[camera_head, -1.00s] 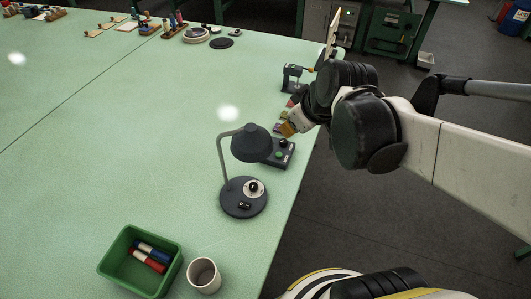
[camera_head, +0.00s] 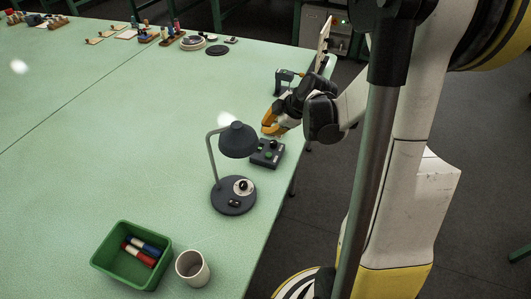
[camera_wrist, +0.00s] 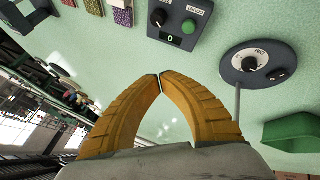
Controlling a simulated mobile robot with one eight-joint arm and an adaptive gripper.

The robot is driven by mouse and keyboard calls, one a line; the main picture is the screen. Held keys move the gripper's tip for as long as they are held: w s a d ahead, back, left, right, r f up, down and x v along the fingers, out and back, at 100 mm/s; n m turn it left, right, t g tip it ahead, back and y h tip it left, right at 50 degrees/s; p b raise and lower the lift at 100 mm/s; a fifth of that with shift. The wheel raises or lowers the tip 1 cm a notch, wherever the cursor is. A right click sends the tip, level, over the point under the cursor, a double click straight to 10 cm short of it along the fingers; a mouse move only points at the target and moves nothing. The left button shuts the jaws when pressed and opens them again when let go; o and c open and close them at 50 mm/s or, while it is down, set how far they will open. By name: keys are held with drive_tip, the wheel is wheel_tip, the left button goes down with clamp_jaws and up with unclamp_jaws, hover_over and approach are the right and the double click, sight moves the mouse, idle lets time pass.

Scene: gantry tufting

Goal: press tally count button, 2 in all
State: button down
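The tally box (camera_head: 267,153) is a small dark unit on the green table, just right of the desk lamp. The wrist view shows its green count button (camera_wrist: 189,26), a black knob (camera_wrist: 158,17) and a small display (camera_wrist: 170,38) reading 0. My gripper (camera_head: 268,129) has orange fingers and is just beyond the box in the head view, above the table. In the wrist view the fingertips (camera_wrist: 160,78) meet with nothing between them, apart from the button.
The dark desk lamp (camera_head: 233,197) stands close to the box, its shade (camera_head: 238,140) near my gripper. A green bin (camera_head: 101,258) with markers and a white cup (camera_head: 193,270) stand at the front. A small dark fixture (camera_head: 284,80) is farther back. The table's left middle is clear.

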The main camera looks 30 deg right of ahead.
sight(267, 153)
wheel_tip(267, 153, down, 9)
drive_tip(key=b, duration=0.7)
drive_tip(key=shift+r, duration=0.1)
idle(1.3)
drive_tip(key=shift+f+b, duration=0.4)
drive_tip(key=shift+b, duration=0.1)
drive_tip(key=shift+f+b, duration=0.4)
drive_tip(key=shift+f, duration=0.1)
idle(0.4)
drive_tip(key=shift+r, duration=0.15)
drive_tip(key=shift+r+p, duration=0.65)
drive_tip(key=shift+r, duration=0.15)
drive_tip(key=shift+r+p, duration=1.9)
drive_tip(key=shift+r, duration=0.6)
